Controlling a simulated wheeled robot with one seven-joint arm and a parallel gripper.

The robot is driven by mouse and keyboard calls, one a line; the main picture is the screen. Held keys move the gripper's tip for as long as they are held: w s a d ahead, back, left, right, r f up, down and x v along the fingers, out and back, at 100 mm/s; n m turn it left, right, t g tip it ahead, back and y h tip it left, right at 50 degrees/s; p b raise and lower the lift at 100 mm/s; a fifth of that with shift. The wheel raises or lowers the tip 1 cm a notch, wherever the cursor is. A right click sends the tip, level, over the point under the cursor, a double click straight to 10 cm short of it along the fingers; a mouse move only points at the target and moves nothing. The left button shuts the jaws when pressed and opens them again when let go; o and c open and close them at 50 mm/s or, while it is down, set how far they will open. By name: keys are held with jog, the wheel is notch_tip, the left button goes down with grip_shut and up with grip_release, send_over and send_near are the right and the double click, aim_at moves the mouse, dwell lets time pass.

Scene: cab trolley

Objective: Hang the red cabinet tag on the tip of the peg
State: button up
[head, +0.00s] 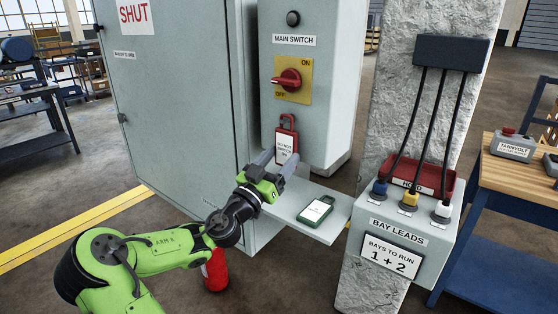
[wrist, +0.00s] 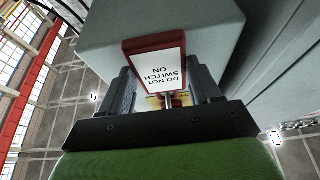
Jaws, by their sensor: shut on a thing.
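The red cabinet tag (head: 287,142) is upright in front of the grey switch cabinet, below the main switch, its red loop at the top. My gripper (head: 276,160) is shut on the tag from below. In the wrist view the tag (wrist: 156,64) sits between the fingers (wrist: 168,90), its "DO NOT SWITCH ON" text upside down. A short grey rod, seemingly the peg (wrist: 168,98), shows by the loop end in the wrist view. In the head view the peg cannot be made out behind the tag. I cannot tell whether the loop is around it.
The red main switch (head: 288,80) is above the tag. The large cabinet door (head: 180,110) is left; a stone pillar with the bay leads box (head: 400,228) is right. A red cylinder (head: 215,272) stands below my arm.

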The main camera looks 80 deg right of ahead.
jog(key=o, duration=1.1)
jog(key=b+v, duration=0.1)
jog(key=v, duration=1.4)
jog(key=shift+w+a+f, duration=0.1)
jog(key=shift+w+a, duration=0.05)
jog(key=shift+a, duration=0.2)
